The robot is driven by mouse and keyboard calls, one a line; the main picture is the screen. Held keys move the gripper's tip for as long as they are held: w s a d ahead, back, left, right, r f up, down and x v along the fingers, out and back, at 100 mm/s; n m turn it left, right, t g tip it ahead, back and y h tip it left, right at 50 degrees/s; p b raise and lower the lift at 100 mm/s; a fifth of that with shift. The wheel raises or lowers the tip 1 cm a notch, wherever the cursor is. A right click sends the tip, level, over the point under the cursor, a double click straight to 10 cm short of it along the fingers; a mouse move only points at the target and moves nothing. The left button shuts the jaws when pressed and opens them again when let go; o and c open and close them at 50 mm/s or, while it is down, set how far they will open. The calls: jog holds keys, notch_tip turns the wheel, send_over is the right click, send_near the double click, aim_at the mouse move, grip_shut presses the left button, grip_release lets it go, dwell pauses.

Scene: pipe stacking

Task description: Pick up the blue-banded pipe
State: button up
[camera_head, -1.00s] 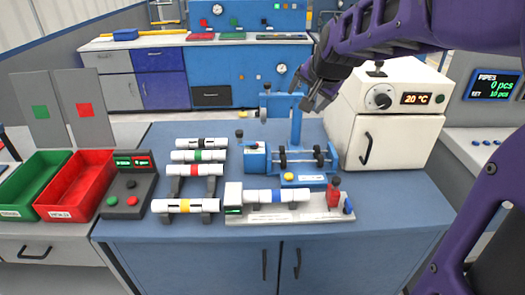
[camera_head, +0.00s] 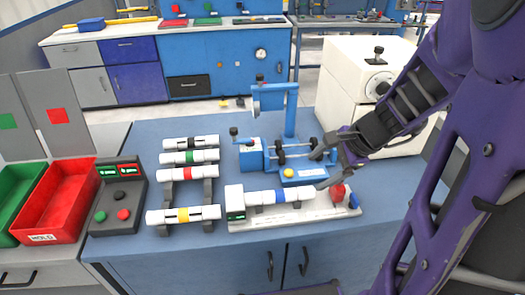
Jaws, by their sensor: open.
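The blue-banded pipe (camera_head: 280,196) is white with a blue band. It lies level on a grey-white fixture plate (camera_head: 262,225), beside a small box with a green display at its left end. My gripper (camera_head: 333,170) is above and to the right of the pipe, near the plate's right end and the red part there. Its dark fingers are apart, and nothing shows between them. The gripper is apart from the pipe, though the exact gap cannot be told.
Pipes with black, green, red and yellow bands (camera_head: 183,215) lie on a rack to the left. A blue machine (camera_head: 292,172) with rollers and an upright post stands behind the pipe. A white oven (camera_head: 345,75) is behind my arm. Red (camera_head: 62,195) and green bins are at far left.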

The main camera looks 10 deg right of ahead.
jog(key=b, duration=0.3)
send_near(283, 194)
jog(key=x, duration=0.4)
jog(key=shift+w+f, duration=0.1)
jog(key=shift+f, duration=0.25)
jog(key=shift+b+x, duration=0.85)
jog(key=shift+x, duration=2)
jog(key=shift+a+r, duration=0.1)
jog(key=shift+a, duration=0.05)
grip_shut()
